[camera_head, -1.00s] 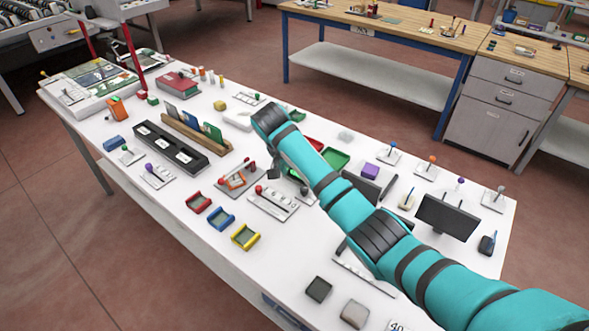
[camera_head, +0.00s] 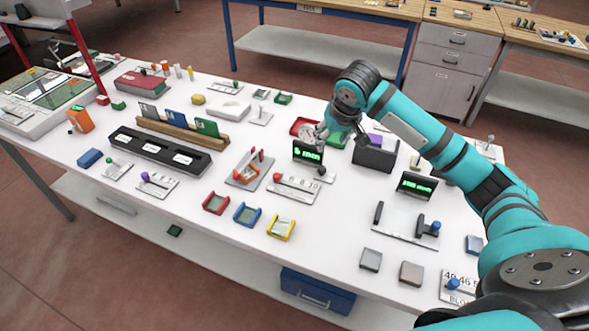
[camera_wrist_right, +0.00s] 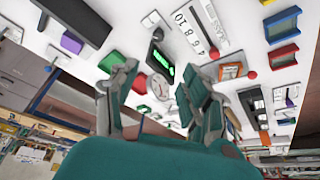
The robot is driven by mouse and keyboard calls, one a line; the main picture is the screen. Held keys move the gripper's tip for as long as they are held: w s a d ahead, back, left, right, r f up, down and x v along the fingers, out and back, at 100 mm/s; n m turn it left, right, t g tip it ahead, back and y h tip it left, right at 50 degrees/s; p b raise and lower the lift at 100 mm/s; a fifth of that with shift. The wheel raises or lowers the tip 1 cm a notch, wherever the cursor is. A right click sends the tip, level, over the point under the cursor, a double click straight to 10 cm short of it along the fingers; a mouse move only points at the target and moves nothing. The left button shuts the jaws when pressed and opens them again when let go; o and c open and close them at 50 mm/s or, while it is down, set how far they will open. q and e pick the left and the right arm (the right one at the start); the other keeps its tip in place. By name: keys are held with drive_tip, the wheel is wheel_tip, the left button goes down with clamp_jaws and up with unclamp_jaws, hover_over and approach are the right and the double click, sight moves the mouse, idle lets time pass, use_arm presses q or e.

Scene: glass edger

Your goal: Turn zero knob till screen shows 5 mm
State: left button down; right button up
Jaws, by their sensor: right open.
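A small black screen (camera_head: 307,152) with green digits stands mid-table; it seems to read 5 mm, though the first digit could be a 6. It also shows in the right wrist view (camera_wrist_right: 160,60). A dark round knob (camera_head: 321,170) sits by its lower right corner and appears beside the screen in the wrist view (camera_wrist_right: 157,34). I cannot tell if this is the zero knob. A white round dial (camera_wrist_right: 139,84) lies behind the screen. My right gripper (camera_wrist_right: 158,98) is open and empty, with its fingers apart above the dial area. My left gripper is out of view.
A second screen (camera_head: 416,185) with green digits stands to the right. Red, blue and yellow trays (camera_head: 247,214) lie in front. A slide plate with a red knob (camera_head: 294,187) is close to the first screen.

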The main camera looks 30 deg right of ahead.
approach(322, 168)
drive_tip(key=p+x, duration=0.2)
drive_tip(key=x, duration=0.6)
drive_tip(key=shift+d+r, duration=0.1)
drive_tip(key=shift+d, duration=0.05)
drive_tip(key=shift+w+f, duration=0.15)
drive_tip(key=shift+f, duration=0.35)
clamp_jaws()
drive_tip(key=shift+r+m+p, duration=0.15)
drive_tip(key=shift+m+p, duration=0.15)
drive_tip(key=shift+p, duration=0.55)
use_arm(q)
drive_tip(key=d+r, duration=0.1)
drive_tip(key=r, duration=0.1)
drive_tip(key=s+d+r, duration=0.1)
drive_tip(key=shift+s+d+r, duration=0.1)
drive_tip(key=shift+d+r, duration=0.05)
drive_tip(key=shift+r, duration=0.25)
use_arm(e)
drive_tip(key=shift+f+m, duration=0.2)
drive_tip(key=shift+m, duration=0.1)
